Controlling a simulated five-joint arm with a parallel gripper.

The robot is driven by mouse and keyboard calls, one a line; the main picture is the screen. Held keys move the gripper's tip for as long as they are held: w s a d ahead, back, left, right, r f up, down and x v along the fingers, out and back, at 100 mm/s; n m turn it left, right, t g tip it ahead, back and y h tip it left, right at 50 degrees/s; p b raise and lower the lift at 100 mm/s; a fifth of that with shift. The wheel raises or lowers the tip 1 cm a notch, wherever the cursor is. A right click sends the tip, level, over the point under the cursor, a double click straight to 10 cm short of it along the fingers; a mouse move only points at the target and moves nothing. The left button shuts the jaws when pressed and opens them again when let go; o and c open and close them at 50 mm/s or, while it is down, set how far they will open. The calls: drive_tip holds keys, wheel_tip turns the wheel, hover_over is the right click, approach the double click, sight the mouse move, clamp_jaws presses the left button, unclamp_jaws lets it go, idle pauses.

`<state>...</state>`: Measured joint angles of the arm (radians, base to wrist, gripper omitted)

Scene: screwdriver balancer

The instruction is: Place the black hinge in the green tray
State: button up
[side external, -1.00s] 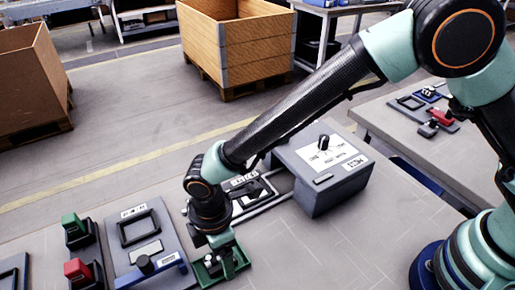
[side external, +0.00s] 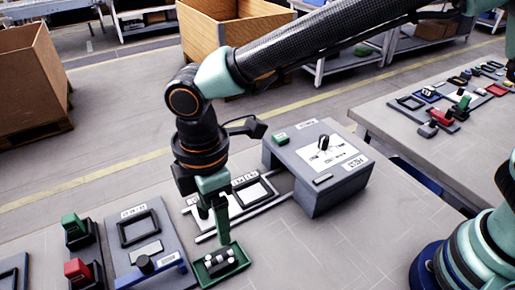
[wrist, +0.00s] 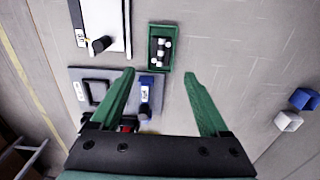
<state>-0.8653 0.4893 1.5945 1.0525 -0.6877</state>
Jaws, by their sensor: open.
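The green tray (side external: 233,273) sits on the table below my gripper, and its green rim also shows at the top of the wrist view (wrist: 150,46). A black hinge with light round spots (side external: 219,262) lies inside the tray, and it shows within the tray walls in the wrist view (wrist: 160,50). My gripper (side external: 220,236) points down above the tray, apart from the hinge. In the wrist view its two green fingers (wrist: 159,73) are spread with nothing between them. In the side view the fingers overlap the tray's far edge.
A grey panel with a black frame and blue handle (side external: 160,263) stands left of the tray. A red switch (side external: 77,271) and a green switch (side external: 75,228) are further left. A grey box with a knob (side external: 318,170) stands behind right. The table right of the tray is clear.

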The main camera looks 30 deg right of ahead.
drive_tip(key=w+d+r+m+t, duration=0.1)
drive_tip(key=w+d+r+m, duration=0.4)
drive_tip(key=d, duration=0.4)
drive_tip(key=s+d+r+m+t, duration=0.2)
drive_tip(key=d+m, duration=0.4)
drive_tip(key=d, duration=0.7)
drive_tip(key=s+d+r+m+t, duration=0.2)
drive_tip(key=s+d+r+m, duration=0.2)
drive_tip(key=d, duration=0.9)
drive_tip(key=m, duration=0.2)
drive_tip(key=shift+m+t, duration=0.3)
drive_tip(key=shift+m, duration=0.1)
drive_tip(key=shift+s+r, duration=0.1)
